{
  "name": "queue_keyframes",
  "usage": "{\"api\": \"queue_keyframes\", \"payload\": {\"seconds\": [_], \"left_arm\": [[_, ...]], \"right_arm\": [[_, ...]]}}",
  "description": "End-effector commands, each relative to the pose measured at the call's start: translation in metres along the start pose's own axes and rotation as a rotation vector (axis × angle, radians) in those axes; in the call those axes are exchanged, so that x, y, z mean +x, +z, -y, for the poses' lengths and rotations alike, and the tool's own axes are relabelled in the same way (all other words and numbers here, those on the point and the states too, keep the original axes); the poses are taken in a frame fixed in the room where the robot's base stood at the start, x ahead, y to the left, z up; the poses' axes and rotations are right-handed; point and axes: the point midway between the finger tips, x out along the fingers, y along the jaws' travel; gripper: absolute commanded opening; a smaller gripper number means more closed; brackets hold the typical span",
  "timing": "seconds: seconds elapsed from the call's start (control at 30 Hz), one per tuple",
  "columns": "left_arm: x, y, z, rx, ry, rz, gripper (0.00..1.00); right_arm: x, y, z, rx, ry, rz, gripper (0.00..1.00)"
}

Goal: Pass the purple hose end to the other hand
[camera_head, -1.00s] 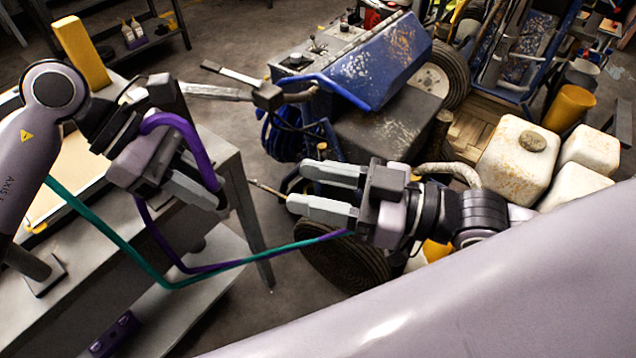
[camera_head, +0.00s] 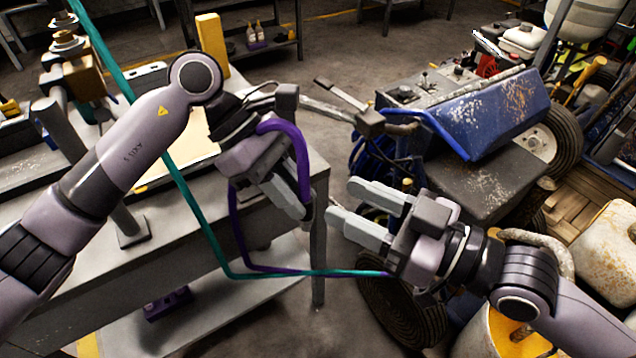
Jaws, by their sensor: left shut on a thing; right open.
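My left gripper (camera_head: 303,208) is shut on the purple hose end (camera_head: 301,165), which arches over the gripper and comes down along its fingers. The purple hose also hangs below that gripper, curves right and runs close along a teal hose (camera_head: 190,205). The teal hose comes down from the upper left, bends low and runs right to beside my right gripper, where a short purple stretch shows. My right gripper (camera_head: 342,203) is open and empty. Its fingertips point left, a short gap from the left fingertips and the hose end.
A grey workbench (camera_head: 190,250) with a lower shelf stands below my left arm. A blue line striper (camera_head: 500,115) with a dark wheel (camera_head: 405,310) stands behind and below my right gripper. A yellow bucket (camera_head: 510,335) is at lower right. Open floor lies behind.

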Motion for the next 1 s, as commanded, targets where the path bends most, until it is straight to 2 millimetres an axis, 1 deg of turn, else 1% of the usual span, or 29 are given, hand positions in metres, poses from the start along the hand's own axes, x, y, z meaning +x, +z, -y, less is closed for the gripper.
{"api": "queue_keyframes", "payload": {"seconds": [0.03,0.2,0.4,0.6,0.87,0.9,0.97,1.0], "left_arm": [[0.000,0.000,0.000,0.000,0.000,0.000,0.00],[0.000,0.000,0.000,0.000,0.000,0.000,0.00],[0.000,0.000,0.000,0.000,0.000,0.000,0.00],[0.000,0.000,0.000,0.000,0.000,0.000,0.00],[0.000,0.000,0.000,0.001,0.000,0.000,0.00],[0.000,0.000,0.000,0.001,0.000,0.000,0.00],[0.000,0.000,0.000,0.001,0.000,0.000,0.00],[0.000,0.000,0.000,0.000,0.000,0.000,0.00]], "right_arm": [[0.007,-0.001,-0.001,0.001,0.001,-0.005,0.46],[0.029,-0.001,0.000,0.000,0.000,-0.004,0.46],[0.049,-0.001,-0.001,0.001,0.001,-0.003,0.46],[0.058,0.000,0.000,-0.001,0.001,0.000,0.46],[0.059,0.000,0.000,-0.001,0.001,0.000,0.46],[0.059,0.000,0.000,-0.001,0.001,0.000,0.43],[0.059,0.000,0.000,-0.001,0.001,0.000,0.23],[0.059,0.000,0.000,-0.001,0.001,0.000,0.10]]}}
